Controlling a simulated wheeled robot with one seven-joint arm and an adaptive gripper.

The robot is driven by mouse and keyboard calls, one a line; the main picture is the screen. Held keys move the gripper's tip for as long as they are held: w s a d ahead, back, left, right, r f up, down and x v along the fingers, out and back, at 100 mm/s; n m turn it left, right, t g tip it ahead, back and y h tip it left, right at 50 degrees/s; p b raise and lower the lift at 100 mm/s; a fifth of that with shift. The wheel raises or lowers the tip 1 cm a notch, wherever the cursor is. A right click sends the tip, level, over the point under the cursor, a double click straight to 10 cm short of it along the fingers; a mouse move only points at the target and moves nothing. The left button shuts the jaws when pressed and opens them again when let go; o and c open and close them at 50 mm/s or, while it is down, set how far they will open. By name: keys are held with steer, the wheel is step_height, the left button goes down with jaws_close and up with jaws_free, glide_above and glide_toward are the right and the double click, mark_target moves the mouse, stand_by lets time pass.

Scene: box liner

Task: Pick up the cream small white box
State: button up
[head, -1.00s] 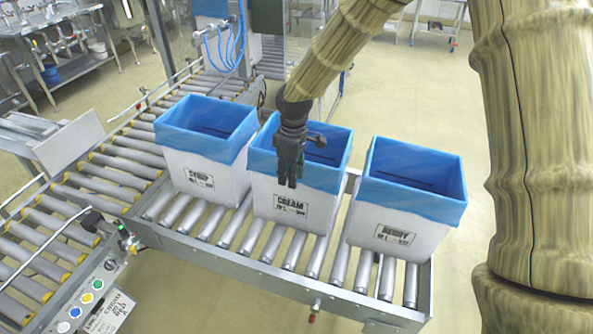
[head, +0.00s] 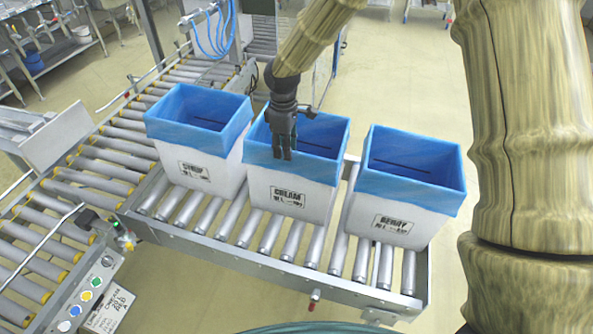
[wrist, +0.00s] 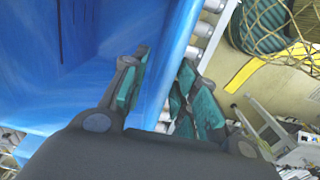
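The cream box (head: 310,206), a white box with a blue liner folded over its rim and a CREAM label, stands upright in the middle of three boxes on the roller conveyor. My gripper (head: 282,156) points down at the box's front rim, its fingers overlapping the blue liner in the head view. In the wrist view, my gripper (wrist: 163,85) has its fingers apart, with the blue liner wall (wrist: 176,55) running between them. I see no clear grip on the wall. Contact with it cannot be told.
The SYRUP box (head: 205,170) stands close on the left and the BERRY box (head: 400,222) on the right, both blue-lined. The conveyor (head: 255,232) has bare rollers in front. A button panel (head: 88,300) sits at the lower left.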

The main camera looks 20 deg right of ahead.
mark_target(297, 166)
steer(key=f, duration=0.1)
steer(key=f+p, duration=0.1)
steer(key=f, duration=0.2)
steer(key=shift+s+f, duration=0.15)
steer(key=shift+s, duration=0.4)
steer(key=shift+c, duration=0.7)
jaws_close()
